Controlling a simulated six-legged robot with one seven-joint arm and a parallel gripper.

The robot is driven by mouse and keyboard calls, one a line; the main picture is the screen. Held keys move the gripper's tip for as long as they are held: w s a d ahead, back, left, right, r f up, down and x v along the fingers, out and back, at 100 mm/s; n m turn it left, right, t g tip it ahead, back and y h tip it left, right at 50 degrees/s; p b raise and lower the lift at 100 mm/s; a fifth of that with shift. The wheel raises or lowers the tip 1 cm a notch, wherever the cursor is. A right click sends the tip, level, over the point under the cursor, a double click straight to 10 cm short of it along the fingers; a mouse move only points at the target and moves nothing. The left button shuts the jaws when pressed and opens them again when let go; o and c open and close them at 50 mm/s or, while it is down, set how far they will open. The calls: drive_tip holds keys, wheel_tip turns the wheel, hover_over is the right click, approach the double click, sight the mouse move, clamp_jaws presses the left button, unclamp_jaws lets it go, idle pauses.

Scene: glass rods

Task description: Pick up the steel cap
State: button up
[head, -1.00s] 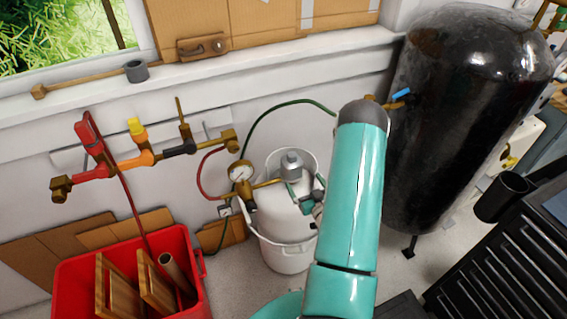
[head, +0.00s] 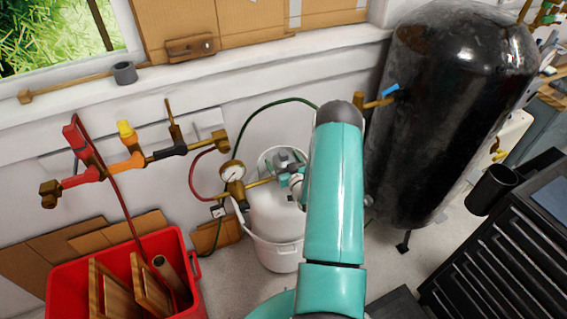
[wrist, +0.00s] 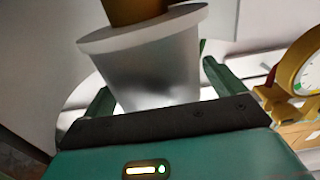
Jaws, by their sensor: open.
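The steel cap (head: 282,156) is a grey metal piece on top of the white cylinder (head: 272,212) in the head view, partly hidden by my gripper (head: 288,170). In the wrist view, the cap (wrist: 150,72) is large, with a wide pale flange and a brass part above it. My gripper (wrist: 155,92) is open, with one green finger on each side of the cap's body. I cannot tell whether either finger touches it.
A pressure gauge (head: 233,172) on brass fittings stands close left of the cap and also shows in the wrist view (wrist: 303,72). A green hose (head: 262,112) arches behind. A red bin (head: 190,250) stands left; a black tank (head: 440,110) stands right.

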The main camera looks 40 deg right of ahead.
drive_tip(key=shift+w+d, duration=0.2)
drive_tip(key=shift+w, duration=0.4)
drive_tip(key=c, duration=1.2)
drive_tip(key=shift+r, duration=0.15)
